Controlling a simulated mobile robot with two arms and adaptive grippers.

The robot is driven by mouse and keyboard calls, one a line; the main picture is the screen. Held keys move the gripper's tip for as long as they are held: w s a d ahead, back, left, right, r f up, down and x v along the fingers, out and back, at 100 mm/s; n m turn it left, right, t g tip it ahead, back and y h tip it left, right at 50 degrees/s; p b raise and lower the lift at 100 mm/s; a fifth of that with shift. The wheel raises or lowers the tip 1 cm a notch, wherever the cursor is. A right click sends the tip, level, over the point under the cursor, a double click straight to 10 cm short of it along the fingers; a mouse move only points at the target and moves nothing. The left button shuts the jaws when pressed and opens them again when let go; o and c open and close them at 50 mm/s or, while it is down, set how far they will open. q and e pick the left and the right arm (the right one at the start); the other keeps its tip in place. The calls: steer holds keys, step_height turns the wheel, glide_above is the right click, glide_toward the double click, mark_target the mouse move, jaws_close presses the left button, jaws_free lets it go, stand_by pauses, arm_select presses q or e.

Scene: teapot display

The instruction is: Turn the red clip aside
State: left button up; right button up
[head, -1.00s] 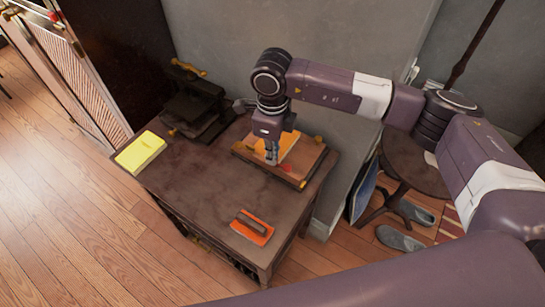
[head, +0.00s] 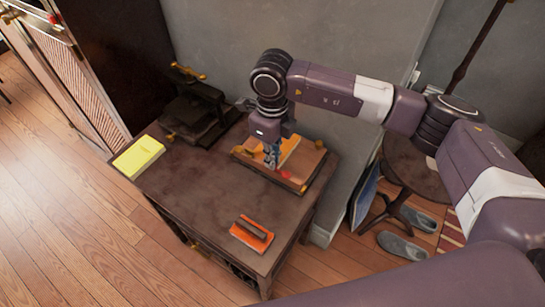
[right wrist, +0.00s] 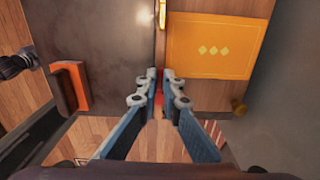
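The red clip (head: 285,175) is a small red piece at the front edge of the wooden board (head: 299,181) on the dark table. In the right wrist view it shows only as a bit of red (right wrist: 158,98) in the gap between my fingers. My right gripper (head: 271,163) points down over the board, its tips close beside the clip. In the right wrist view its fingertips (right wrist: 159,76) are close together with a narrow gap. I cannot tell whether they grip the clip. My left gripper is not in view.
An orange sheet (right wrist: 213,50) lies on the board. The dark table (head: 210,190) also holds a yellow pad (head: 137,157), an orange block with a dark handle (head: 252,235) and a dark press (head: 198,112). The table's front middle is clear. A wall stands behind.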

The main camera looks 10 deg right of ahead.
steer(key=o, duration=0.4)
step_height(320, 180, up, 12)
steer(key=shift+r, duration=0.1)
stand_by(0.4)
stand_by(0.4)
